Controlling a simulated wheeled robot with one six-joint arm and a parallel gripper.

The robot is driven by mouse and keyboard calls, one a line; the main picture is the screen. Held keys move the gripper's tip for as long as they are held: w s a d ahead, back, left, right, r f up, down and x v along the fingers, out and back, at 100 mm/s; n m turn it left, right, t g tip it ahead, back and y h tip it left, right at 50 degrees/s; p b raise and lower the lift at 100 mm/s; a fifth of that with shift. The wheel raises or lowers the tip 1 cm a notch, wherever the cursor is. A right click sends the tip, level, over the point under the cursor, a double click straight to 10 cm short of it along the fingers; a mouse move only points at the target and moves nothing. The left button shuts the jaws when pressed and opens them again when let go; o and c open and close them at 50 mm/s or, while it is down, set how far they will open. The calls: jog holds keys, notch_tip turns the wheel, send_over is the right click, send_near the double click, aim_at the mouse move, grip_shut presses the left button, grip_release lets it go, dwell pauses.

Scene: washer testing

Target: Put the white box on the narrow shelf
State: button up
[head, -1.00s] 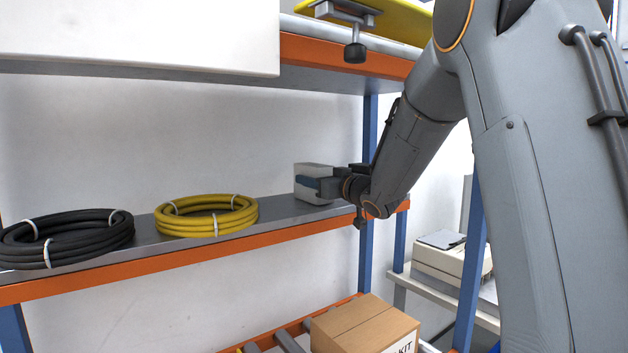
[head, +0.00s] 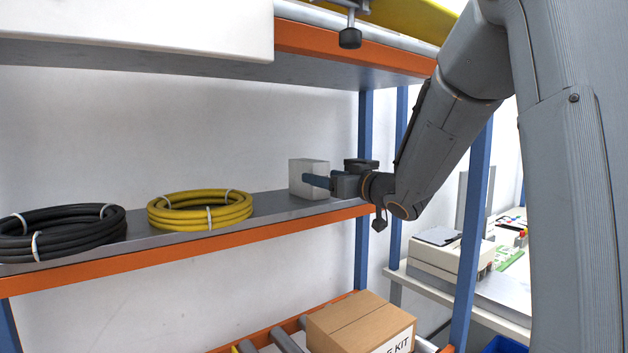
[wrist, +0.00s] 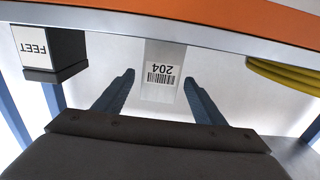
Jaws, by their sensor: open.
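The white box (head: 308,178) stands upright on the narrow grey shelf (head: 270,208), near its right end. My gripper (head: 312,181) reaches in from the right at box height. One blue finger still overlaps the box's right part in the head view; the far finger is hidden. In the wrist view the box (wrist: 163,68) shows a barcode label reading 204, upside down. The two blue fingers of my gripper (wrist: 159,80) are spread on either side of it, with gaps visible, so it is not gripped.
A yellow hose coil (head: 200,210) and a black hose coil (head: 62,232) lie left of the box on the same shelf. An upper shelf (head: 340,55) is overhead. A blue post (head: 364,240) stands right. A cardboard box (head: 360,328) sits below.

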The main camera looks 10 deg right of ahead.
jog(key=shift+b+v, duration=0.3)
jog(key=shift+v, duration=2.1)
